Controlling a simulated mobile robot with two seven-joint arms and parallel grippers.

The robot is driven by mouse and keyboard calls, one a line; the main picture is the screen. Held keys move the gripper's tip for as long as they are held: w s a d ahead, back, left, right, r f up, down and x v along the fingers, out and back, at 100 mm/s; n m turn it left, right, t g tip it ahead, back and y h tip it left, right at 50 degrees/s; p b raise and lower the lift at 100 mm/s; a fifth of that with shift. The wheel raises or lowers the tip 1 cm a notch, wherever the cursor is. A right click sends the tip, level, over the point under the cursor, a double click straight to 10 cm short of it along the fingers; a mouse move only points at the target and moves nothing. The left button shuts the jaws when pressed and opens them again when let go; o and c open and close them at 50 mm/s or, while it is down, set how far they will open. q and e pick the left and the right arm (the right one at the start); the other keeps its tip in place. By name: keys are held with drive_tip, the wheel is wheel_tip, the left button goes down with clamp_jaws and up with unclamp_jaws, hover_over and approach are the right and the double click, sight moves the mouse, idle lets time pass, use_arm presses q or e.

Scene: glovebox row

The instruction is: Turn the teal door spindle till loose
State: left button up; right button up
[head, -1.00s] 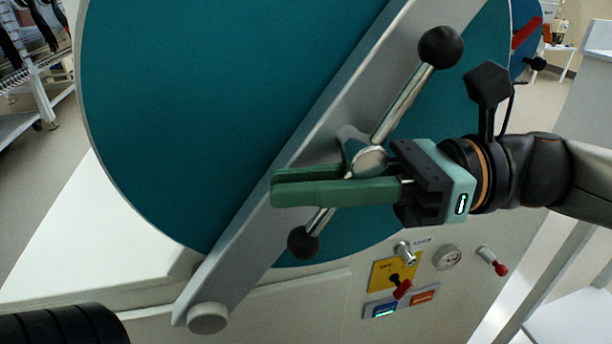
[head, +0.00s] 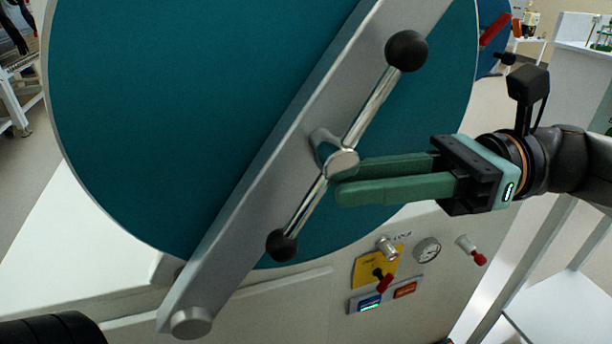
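The teal door (head: 180,110) is a large round disc with a grey diagonal bar (head: 265,175) across it. The spindle (head: 342,162) sits on this bar. Its chrome cross handle slants from a black ball (head: 406,50) at upper right to a smaller-looking black ball (head: 282,245) at lower left. My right gripper (head: 350,180) comes in from the right. Its two green fingers look parted and hold nothing. Their tips lie just right of and below the spindle hub; I cannot tell whether they touch it. My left gripper is not in view.
Below the door, the white housing carries a yellow panel with a red-handled switch (head: 382,280), a gauge (head: 427,250) and a red-tipped valve (head: 472,252). A white stand (head: 535,265) is at right. Another blue door (head: 492,35) shows behind.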

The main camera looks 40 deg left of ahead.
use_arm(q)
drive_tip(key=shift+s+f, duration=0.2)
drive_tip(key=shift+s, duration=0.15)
use_arm(e)
drive_tip(key=v, duration=0.5)
drive_tip(key=shift+w+d+f, duration=0.1)
drive_tip(key=shift+w+d, duration=0.15)
drive_tip(key=shift+d, duration=0.05)
